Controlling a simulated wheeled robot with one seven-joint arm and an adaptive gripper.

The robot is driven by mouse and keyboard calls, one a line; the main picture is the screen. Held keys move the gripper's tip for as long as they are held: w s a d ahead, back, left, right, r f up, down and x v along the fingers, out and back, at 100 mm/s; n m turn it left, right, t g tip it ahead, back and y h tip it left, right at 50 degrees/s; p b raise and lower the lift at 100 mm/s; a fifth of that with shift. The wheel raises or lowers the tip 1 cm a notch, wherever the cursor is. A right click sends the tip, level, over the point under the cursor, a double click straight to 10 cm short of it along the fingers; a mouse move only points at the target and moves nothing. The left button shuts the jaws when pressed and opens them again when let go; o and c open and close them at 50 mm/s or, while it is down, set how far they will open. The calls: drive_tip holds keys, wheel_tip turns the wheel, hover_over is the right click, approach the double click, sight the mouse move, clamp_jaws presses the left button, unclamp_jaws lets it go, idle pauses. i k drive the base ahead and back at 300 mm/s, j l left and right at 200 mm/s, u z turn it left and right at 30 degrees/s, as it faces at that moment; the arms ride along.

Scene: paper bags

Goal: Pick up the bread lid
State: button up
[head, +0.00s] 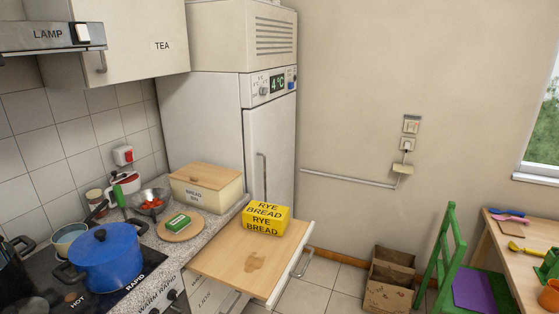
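The bread bin (208,195) is a cream box marked "BREAD BIN". It stands at the far end of the counter, by the tall fridge. Its flat wooden lid (222,179) lies on top and appears closed, with a small dark handle or mark near its middle. A yellow "RYE BREAD" package (266,220) sits on a wooden pull-out board to the right of the bin. My gripper is not in view.
A round board (165,237) with a green packet, a colander of red food (150,203) and a blue pot (105,258) crowd the counter. The pull-out board (225,262) juts over the floor. A cardboard box (390,275) and green chair (447,250) stand right.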

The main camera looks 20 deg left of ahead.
sight(215, 177)
drive_tip(key=i+u, duration=0.15)
drive_tip(key=i, duration=0.45)
drive_tip(key=i+l+u, duration=0.1)
drive_tip(key=i, duration=0.5)
drive_tip(key=i+l+u, duration=0.15)
drive_tip(key=i, duration=0.4)
drive_tip(key=i+l+u, duration=0.1)
drive_tip(key=i+u, duration=0.35)
drive_tip(key=i+l+u, duration=0.3)
drive_tip(key=i+u, duration=0.15)
drive_tip(key=i+l+u, duration=0.45)
drive_tip(key=i, duration=0.25)
